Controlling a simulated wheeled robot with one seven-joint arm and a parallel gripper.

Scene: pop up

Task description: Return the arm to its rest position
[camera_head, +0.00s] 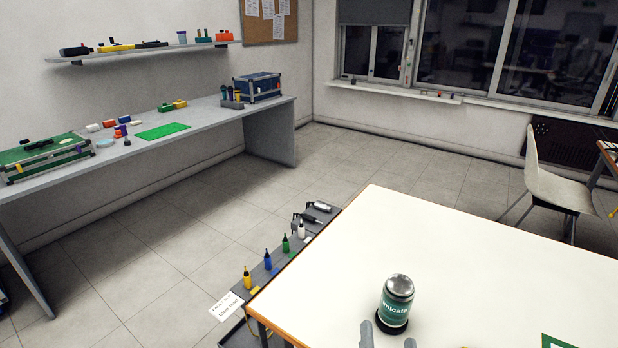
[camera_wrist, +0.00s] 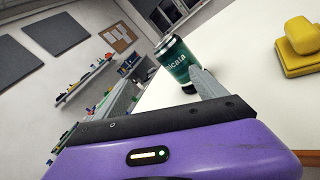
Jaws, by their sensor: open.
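My gripper (camera_head: 388,338) shows at the bottom edge of the head view as two grey fingertips, spread apart with nothing seen between them. In the wrist view its purple body fills the bottom, with one grey finger (camera_wrist: 206,83) clearly visible; the other cannot be made out. A green can with a silver top (camera_head: 396,304) stands upright on a dark round base on the white table (camera_head: 400,225), just beyond the fingertips. The can also shows in the wrist view (camera_wrist: 176,62), behind the finger. Whether they touch cannot be told. Most of my arm is out of view.
A yellow stamp-like object (camera_wrist: 299,48) sits on the table at right in the wrist view. A rack with several bottles (camera_head: 286,245) lines the table's left edge. A green panel (camera_head: 556,341) lies at the lower right. A chair (camera_head: 548,172) stands behind. The table's middle is clear.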

